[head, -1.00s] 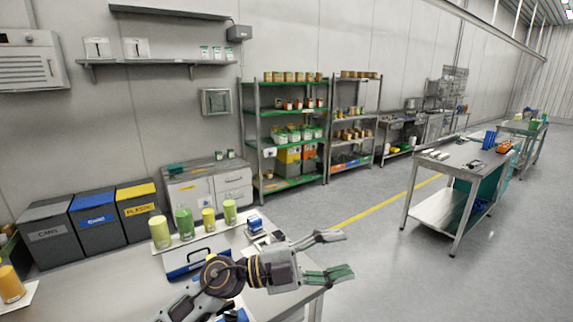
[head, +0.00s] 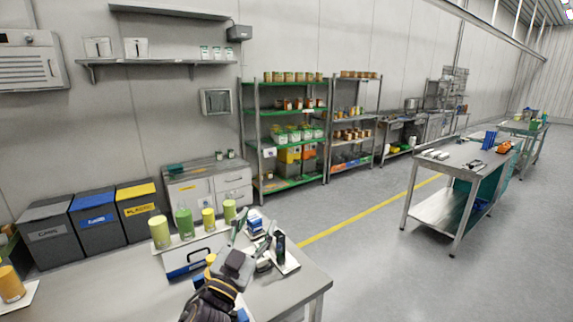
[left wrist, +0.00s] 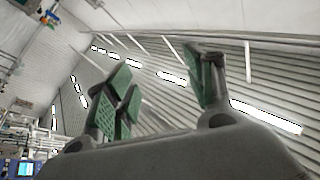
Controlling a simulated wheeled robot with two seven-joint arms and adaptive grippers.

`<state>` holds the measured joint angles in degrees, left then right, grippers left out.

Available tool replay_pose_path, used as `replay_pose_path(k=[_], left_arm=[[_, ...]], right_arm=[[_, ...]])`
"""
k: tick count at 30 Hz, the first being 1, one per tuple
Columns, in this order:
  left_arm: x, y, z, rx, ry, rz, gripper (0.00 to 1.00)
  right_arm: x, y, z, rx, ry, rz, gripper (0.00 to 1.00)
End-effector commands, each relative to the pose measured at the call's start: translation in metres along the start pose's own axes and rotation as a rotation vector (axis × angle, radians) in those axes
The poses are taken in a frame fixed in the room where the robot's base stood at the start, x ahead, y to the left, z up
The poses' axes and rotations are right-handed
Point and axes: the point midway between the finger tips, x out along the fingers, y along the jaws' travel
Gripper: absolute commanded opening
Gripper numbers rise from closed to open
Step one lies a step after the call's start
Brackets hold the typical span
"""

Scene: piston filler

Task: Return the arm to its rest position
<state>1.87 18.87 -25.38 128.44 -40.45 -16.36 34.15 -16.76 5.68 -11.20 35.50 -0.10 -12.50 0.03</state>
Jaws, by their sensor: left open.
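My left gripper (head: 258,236) is above the near steel table (head: 85,290), with its fingers pointing up and away. Its fingers are spread apart and nothing is between them. In the left wrist view the open fingers (left wrist: 165,95), with green pads, stand against the ceiling and wall. My right gripper is not in view.
Small blue items (head: 255,224) lie behind my gripper. Bins (head: 92,220) and green shelves (head: 287,112) line the wall. Open floor (head: 365,260) lies to the right.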

Motion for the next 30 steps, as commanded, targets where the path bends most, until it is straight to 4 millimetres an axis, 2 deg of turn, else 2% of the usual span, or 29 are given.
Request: replay_pose_path(k=[6, 13, 21, 30], left_arm=[[-0.029, -0.024, 0.056, -0.058, -0.234, -0.108, 0.54], [-0.074, -0.038, 0.114, -0.108, -0.498, -0.180, 0.54], [-0.145, -0.036, 0.174, -0.163, -0.823, -0.202, 0.54], [-0.236, -0.017, 0.216, -0.226, -1.166, -0.155, 0.54]], right_arm=[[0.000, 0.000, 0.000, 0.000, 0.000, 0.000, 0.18], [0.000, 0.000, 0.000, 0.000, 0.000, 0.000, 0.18], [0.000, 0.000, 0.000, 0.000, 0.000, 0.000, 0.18], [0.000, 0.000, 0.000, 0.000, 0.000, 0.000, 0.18]])
